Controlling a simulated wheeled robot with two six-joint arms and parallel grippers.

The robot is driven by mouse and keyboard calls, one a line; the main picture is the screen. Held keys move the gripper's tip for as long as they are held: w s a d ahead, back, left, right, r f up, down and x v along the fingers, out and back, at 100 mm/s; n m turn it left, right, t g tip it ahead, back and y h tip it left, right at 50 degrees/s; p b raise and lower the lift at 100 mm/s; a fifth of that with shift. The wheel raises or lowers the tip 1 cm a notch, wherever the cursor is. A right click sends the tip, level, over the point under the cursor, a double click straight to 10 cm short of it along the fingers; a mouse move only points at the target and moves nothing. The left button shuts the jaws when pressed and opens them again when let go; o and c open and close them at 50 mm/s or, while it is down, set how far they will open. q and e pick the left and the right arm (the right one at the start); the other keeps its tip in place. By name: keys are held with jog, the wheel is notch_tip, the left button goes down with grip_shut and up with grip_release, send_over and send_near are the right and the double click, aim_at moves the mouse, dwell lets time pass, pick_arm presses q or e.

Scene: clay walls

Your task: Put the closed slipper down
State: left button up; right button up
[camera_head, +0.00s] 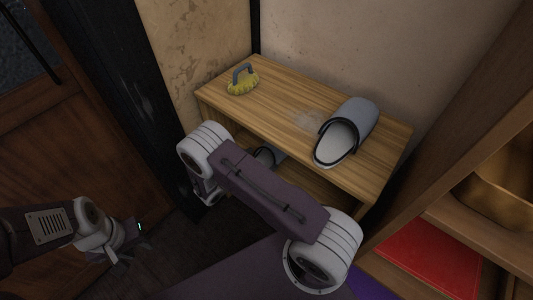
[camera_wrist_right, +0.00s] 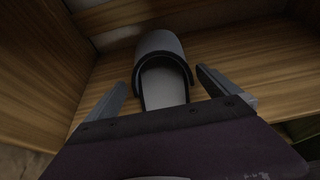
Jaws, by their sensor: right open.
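One closed grey slipper (camera_head: 346,130) with dark trim lies on the top of the wooden bench (camera_head: 285,108). Another grey slipper (camera_head: 266,156) shows partly on the lower level, mostly hidden by my right arm. In the right wrist view a closed grey slipper (camera_wrist_right: 163,80) rests on a wooden board, toe pointing away, seemingly the lower one. My right gripper (camera_wrist_right: 168,90) is open, one finger on each side of its open end, with gaps visible. My right gripper is hidden in the head view. My left gripper (camera_head: 130,243) hangs low at the left, apart from the bench; its jaw state is unclear.
A yellow brush (camera_head: 242,80) with a grey handle sits on the bench top's far left. A wooden shelf unit at right holds a red item (camera_head: 427,262) and a brass container (camera_head: 500,190). Walls stand close behind.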

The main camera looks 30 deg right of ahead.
jog(key=p+v, duration=0.1)
jog(key=v, duration=0.5)
jog(key=shift+r+p, duration=0.15)
jog(key=shift+p, duration=0.15)
jog(key=shift+s+a, duration=0.2)
jog(key=shift+a, duration=0.2)
